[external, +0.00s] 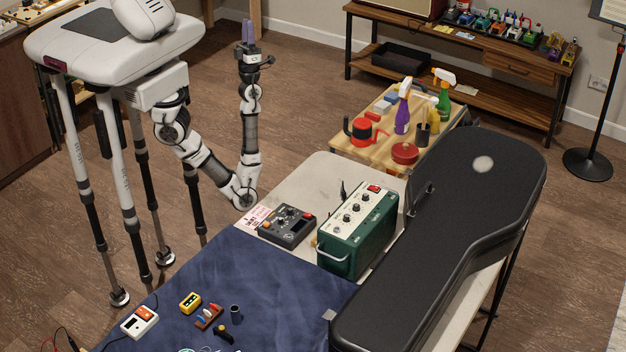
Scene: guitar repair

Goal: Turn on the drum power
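A green box unit (340,248) with a cream top panel of several knobs stands on the pale table. A red switch (374,188) sits at the panel's far end; whether it is on or off is too small to tell. To its left lies a dark grey flat device (287,226) with knobs and pads. No label I can read says which of these is the drum. My gripper (248,32) points up at the end of my raised arm, well away from both devices. Its fingers look close together, and nothing shows in them; their gap is unclear.
A black guitar case (450,210) lies along the table's right side, close to the green unit. A blue cloth (250,285) with small tools covers the front. A wooden cart (355,150) with bottles stands behind. Open floor (300,100) lies between my arm and the back bench.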

